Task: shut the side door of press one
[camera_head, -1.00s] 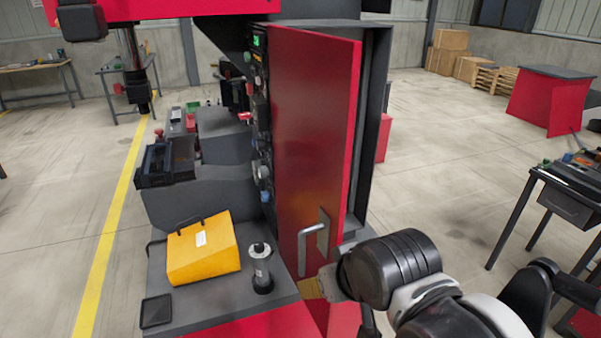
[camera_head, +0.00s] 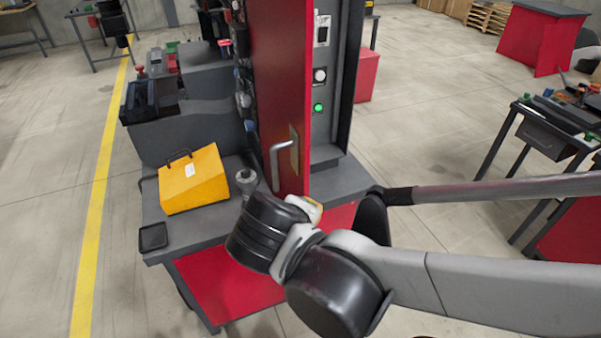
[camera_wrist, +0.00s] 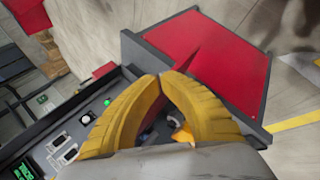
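The side door of press one (camera_head: 282,80) is a tall red panel that stands open, swung out from its dark cabinet (camera_head: 348,60). A grey bar handle (camera_head: 281,165) is on the door's lower part. My gripper (camera_head: 307,208) is just below and right of the handle, mostly hidden behind my own wrist; no contact with the door can be made out. In the wrist view, the yellow fingers of my gripper (camera_wrist: 161,76) arch together with their tips meeting, and nothing is seen held. A red panel (camera_wrist: 225,55) lies beyond them; I cannot tell whether it is the door.
The cabinet's inner panel (camera_head: 321,90) has a switch, a white knob and a green light. A yellow case (camera_head: 193,180), a grey cylinder (camera_head: 246,183) and a black tray (camera_head: 153,237) sit on the press's table left of the door.

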